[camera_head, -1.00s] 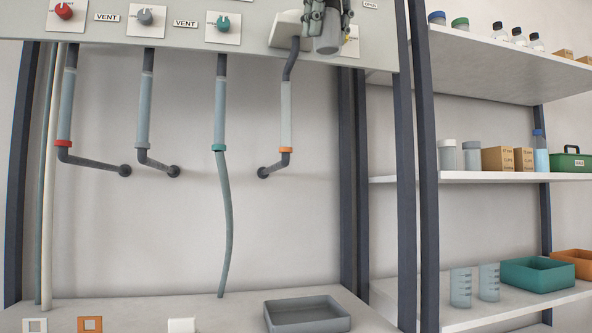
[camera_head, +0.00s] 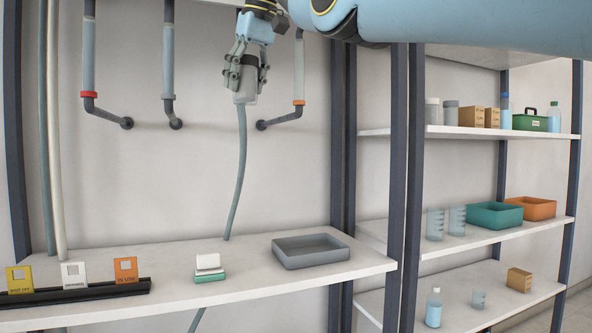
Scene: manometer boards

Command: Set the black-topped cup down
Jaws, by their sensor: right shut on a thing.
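My right gripper (camera_head: 246,76) points down, high in front of the board, with its arm coming in from the upper right. It is shut on the black-topped cup (camera_head: 245,97). The cup's pale, translucent lower part shows below and between the fingers, with a dark part above it; the fingers hide much of its sides. The cup hangs upright, well above the bench shelf (camera_head: 215,300). My left gripper is out of view.
A grey tray (camera_head: 310,251) stands on the bench's right part. A white-and-green block (camera_head: 209,268) sits mid-bench, and a black rack (camera_head: 75,293) with tags is at left. Bare bench lies between. Dark posts (camera_head: 397,160) stand right.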

